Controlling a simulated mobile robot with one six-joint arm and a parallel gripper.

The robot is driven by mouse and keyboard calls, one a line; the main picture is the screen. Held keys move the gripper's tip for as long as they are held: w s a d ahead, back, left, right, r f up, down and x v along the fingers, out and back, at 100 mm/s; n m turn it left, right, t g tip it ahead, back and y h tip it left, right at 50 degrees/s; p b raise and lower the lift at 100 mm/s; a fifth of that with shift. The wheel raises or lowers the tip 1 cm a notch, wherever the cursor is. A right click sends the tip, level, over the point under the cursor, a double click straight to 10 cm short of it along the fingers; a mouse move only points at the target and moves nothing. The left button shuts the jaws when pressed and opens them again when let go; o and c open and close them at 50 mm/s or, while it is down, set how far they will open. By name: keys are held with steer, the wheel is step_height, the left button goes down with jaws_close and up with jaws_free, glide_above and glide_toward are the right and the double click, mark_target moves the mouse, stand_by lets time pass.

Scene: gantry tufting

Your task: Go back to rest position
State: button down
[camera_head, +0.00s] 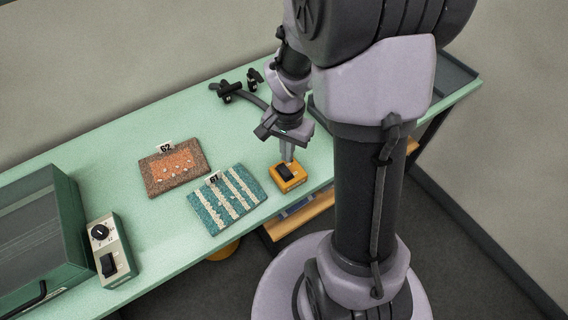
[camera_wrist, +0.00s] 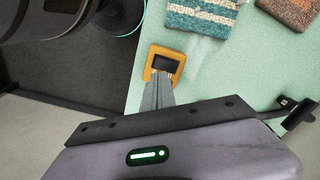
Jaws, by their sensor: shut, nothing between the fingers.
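My gripper (camera_head: 288,152) is shut with nothing between its fingers. It points down at the right part of the green table (camera_head: 100,190). Its fingertips are at the orange box with a black rocker switch (camera_head: 289,180), near the table's front edge. In the wrist view the shut fingers (camera_wrist: 160,78) overlap the near side of the orange box (camera_wrist: 178,56). I cannot tell whether they touch it.
A teal striped carpet sample tagged 61 (camera_head: 226,201) and an orange-brown one tagged 62 (camera_head: 174,167) lie left of the box. A control box with a knob (camera_head: 112,250) and a green cabinet (camera_head: 40,235) stand at left. A black clamp-like device (camera_head: 236,92) sits behind.

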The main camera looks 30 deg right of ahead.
stand_by(0.3)
steer(key=s+a+r+n+t+y+b, duration=0.2)
steer(key=s+a+r+n+t+b, duration=0.3)
steer(key=a, duration=0.9)
steer(key=s+r+n+b, duration=0.2)
steer(key=s+r+b, duration=0.2)
steer(key=s+r, duration=0.2)
steer(key=shift+s+a+r+t, duration=0.15)
steer(key=shift+a+r+t, duration=0.1)
steer(key=shift+t, duration=0.15)
steer(key=w+d+r+n+g+h+p, duration=0.2)
steer(key=w+d+r+n+g+p, duration=0.1)
steer(key=w+d+n+p, duration=0.55)
steer(key=w+d+f+n+g+p, duration=0.2)
steer(key=w+d+f+n+p, duration=0.3)
steer(key=n, duration=0.9)
step_height(320, 180, down, 2)
steer(key=d+p, duration=0.1)
steer(key=p, duration=0.1)
steer(key=shift+d+f+g+p, duration=0.2)
steer(key=shift+g+p, duration=0.15)
steer(key=shift+g, duration=0.05)
